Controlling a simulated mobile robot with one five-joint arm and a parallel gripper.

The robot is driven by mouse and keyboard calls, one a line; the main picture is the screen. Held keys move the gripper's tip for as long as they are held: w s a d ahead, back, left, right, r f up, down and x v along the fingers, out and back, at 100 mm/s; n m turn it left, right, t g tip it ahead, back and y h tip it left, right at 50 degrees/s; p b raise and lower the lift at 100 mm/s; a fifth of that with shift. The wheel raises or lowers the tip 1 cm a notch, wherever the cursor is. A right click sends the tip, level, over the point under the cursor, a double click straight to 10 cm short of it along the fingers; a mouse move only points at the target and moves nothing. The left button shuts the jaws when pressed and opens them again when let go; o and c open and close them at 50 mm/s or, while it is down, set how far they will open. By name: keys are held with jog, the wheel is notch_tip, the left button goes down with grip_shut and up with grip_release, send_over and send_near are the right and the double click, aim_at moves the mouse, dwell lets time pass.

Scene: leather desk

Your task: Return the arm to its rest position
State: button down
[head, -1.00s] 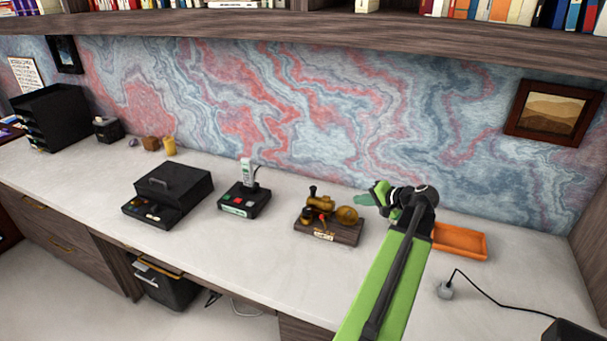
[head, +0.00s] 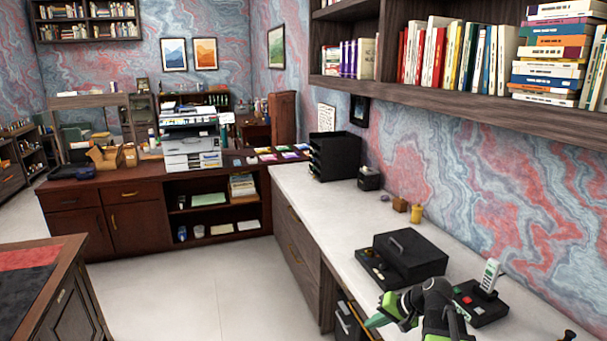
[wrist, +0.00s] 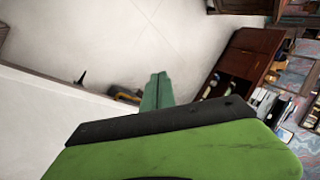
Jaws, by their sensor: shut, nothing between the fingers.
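My gripper (head: 374,321) shows at the bottom of the head view, with green fingertips pointing left, in front of the white counter's edge. In the wrist view the green fingers (wrist: 157,92) are together, with nothing between them. The black and green wrist and arm beside it cover part of the counter (head: 345,236). The black box with a handle (head: 408,252) stands just behind my gripper in the head view. The rest of my arm is cut off by the bottom edge.
A white phone on a black base (head: 482,300) stands right of the black box. Black trays (head: 335,156) and small pots are farther back. A bookshelf (head: 450,95) overhangs the counter. Open pale floor (head: 190,290) lies to the left, bounded by a dark desk (head: 60,300).

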jog(key=s+a+f+n+g+h, duration=0.1)
jog(key=s+a+f+n+g, duration=0.15)
jog(key=a, duration=0.95)
jog(key=s+a+f+n+g+h, duration=0.1)
jog(key=s+a+f+n+h, duration=0.15)
jog(key=s, duration=0.25)
jog(key=s+d+g+h, duration=0.1)
jog(key=s+d+h, duration=0.1)
jog(key=d, duration=0.3)
jog(key=shift+d+m, duration=0.35)
jog(key=shift+m, duration=0.05)
jog(key=shift+f+h, duration=0.1)
jog(key=shift+h, duration=0.15)
